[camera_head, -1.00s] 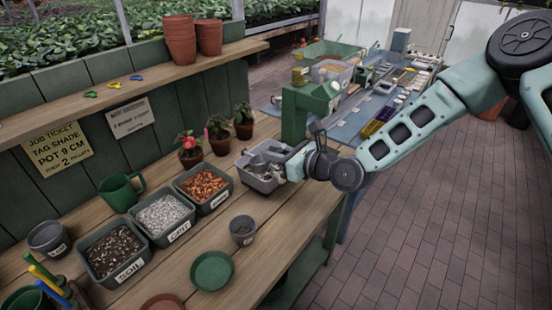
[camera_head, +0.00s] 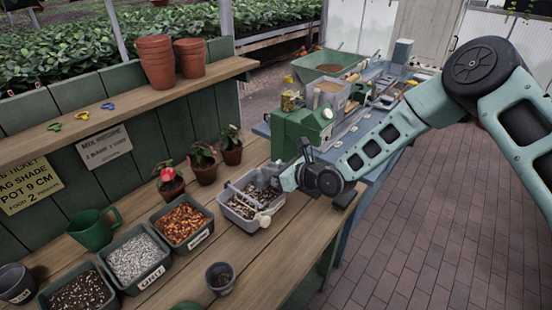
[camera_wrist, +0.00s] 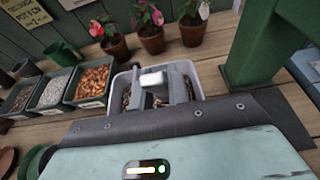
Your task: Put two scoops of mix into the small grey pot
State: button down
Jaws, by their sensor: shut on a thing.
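The small grey pot (camera_head: 220,278) stands upright on the bench, low in the head view, with something dark inside. A grey tub (camera_head: 230,211) holding dark and pale speckled mix (camera_head: 243,202) stands further back on the bench. It also shows in the wrist view (camera_wrist: 197,92). My gripper (camera_wrist: 157,92) is over the tub, its fingers reaching down into it. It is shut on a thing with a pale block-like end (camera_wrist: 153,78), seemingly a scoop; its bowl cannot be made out. A pale rounded end (camera_head: 263,220) also shows at the tub's front side.
Bins of soil (camera_head: 80,293), grit (camera_head: 137,258) and orange chips (camera_head: 181,223) stand left of the tub. Flowering pots (camera_head: 171,184) line the back. A green stand (camera_head: 300,130) rises close behind the tub. Bare bench lies between tub and small pot.

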aim_at(268, 184)
jog(key=shift+f+b, duration=3)
jog(key=shift+f, duration=0.3)
jog(key=shift+r, duration=0.1)
jog(key=shift+t+y, duration=0.5)
jog(key=shift+y, duration=0.1)
jog(key=shift+s+d+r+p, duration=0.15)
jog(key=shift+r+p, duration=0.3)
jog(key=shift+r, duration=1.25)
jog(key=shift+s+d+r+p, duration=0.1)
jog(key=shift+r+p, duration=0.4)
jog(key=shift+r, duration=1.25)
jog(key=shift+s+d+r+p, duration=0.15)
jog(key=shift+r+p, duration=0.3)
jog(key=shift+r, duration=1.25)
jog(key=shift+w, duration=0.1)
